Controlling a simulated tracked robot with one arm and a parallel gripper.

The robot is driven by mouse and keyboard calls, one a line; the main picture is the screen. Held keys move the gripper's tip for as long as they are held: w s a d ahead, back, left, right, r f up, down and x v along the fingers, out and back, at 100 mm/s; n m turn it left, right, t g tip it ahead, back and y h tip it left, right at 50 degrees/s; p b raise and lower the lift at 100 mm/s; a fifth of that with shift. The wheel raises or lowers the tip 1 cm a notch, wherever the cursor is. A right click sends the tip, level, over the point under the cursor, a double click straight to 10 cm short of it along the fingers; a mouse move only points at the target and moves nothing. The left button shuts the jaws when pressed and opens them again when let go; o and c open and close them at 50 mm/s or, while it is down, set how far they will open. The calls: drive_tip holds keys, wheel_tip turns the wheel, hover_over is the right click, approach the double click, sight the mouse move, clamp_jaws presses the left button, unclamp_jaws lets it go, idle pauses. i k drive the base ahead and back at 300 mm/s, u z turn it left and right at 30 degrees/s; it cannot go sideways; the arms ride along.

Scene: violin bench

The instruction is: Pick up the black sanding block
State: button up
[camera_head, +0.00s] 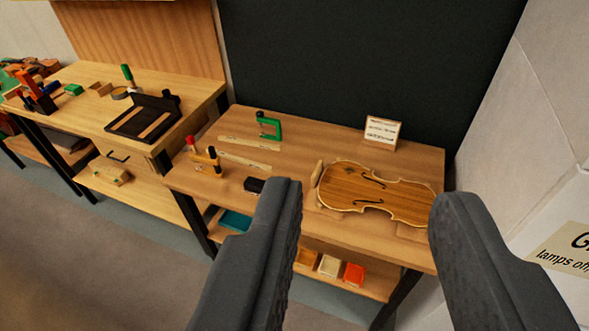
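A small black block (254,185), which looks like the sanding block, lies near the front edge of the right wooden bench (295,141). Its right end is close to or partly behind my left finger in the picture, so I cannot see all of it. My gripper (361,200) is open, with its two dark grey fingers wide apart and nothing between them. It is in front of the bench and nearer the camera than the block.
A violin body (372,193) lies right of the block. A green clamp (268,126), wooden strips (245,156), red-and-orange-handled tools (203,156) and a small sign (382,132) share the bench. A lower shelf holds a teal tray (236,220). The left bench (88,85) carries more tools. Floor is clear at left.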

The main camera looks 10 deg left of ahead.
sight(253, 186)
drive_tip(key=z, duration=0.05)
drive_tip(key=i, duration=1.45)
drive_tip(key=u, duration=0.8)
